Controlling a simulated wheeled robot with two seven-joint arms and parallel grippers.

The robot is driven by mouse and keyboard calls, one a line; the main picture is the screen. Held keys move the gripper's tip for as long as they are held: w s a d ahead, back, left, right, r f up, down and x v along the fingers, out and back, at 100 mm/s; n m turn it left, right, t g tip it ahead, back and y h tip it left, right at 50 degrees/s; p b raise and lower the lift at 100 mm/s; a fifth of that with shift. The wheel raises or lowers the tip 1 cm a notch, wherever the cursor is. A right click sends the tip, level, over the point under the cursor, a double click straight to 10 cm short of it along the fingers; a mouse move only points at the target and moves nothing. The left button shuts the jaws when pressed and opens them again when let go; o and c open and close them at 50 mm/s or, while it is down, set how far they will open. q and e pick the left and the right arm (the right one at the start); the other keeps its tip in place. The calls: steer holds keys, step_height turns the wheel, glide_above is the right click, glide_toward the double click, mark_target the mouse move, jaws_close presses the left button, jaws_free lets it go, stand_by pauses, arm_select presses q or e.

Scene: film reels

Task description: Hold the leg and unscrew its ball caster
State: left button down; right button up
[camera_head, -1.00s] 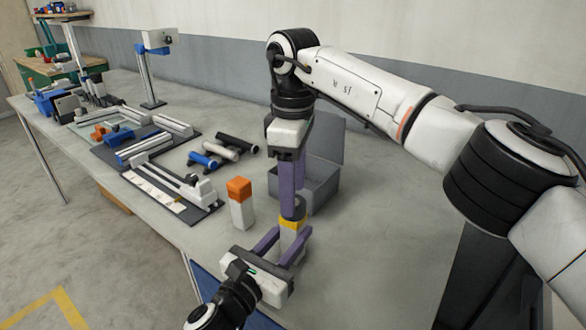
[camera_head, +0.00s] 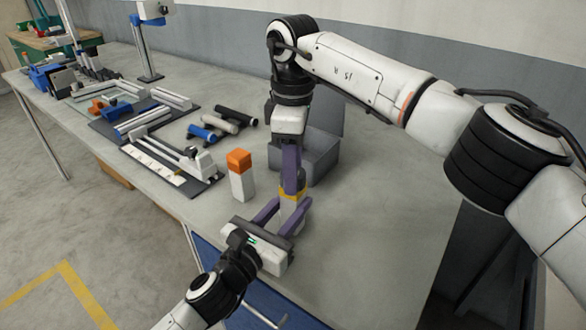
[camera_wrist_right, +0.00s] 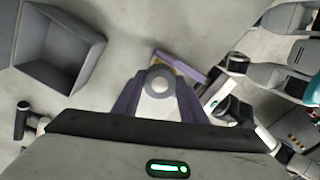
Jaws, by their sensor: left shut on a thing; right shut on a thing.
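The leg (camera_head: 288,209) is a pale block with a yellow band near its top. It stands near the table's front edge, partly hidden by fingers. My left gripper (camera_head: 287,211) is shut on the leg from the front, with a purple finger on each side. My right gripper (camera_head: 291,192) points down from above and is shut on the ball caster at the leg's top. In the right wrist view the caster (camera_wrist_right: 159,82) shows as a round grey ball in a pale housing between the purple fingers. I cannot tell how far the caster is unscrewed.
A white block with an orange top (camera_head: 240,175) stands left of the grippers. A grey open box (camera_head: 318,160) stands behind them. Blue, white and black tubes (camera_head: 221,125) and a dark fixture board (camera_head: 172,165) lie further left. The table's right part is clear.

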steer(key=n, duration=1.4)
steer(key=shift+r+n, duration=0.1)
steer(key=shift+n, duration=0.3)
steer(key=n, duration=1.2)
steer(key=shift+n, duration=0.4)
steer(key=n, duration=0.6)
steer(key=shift+r+n, duration=0.1)
steer(key=shift+n, duration=0.2)
steer(key=n, duration=1.2)
steer(key=shift+n, duration=0.4)
steer(key=n, duration=0.6)
steer(key=shift+r, duration=0.2)
steer(key=shift+r, duration=0.95)
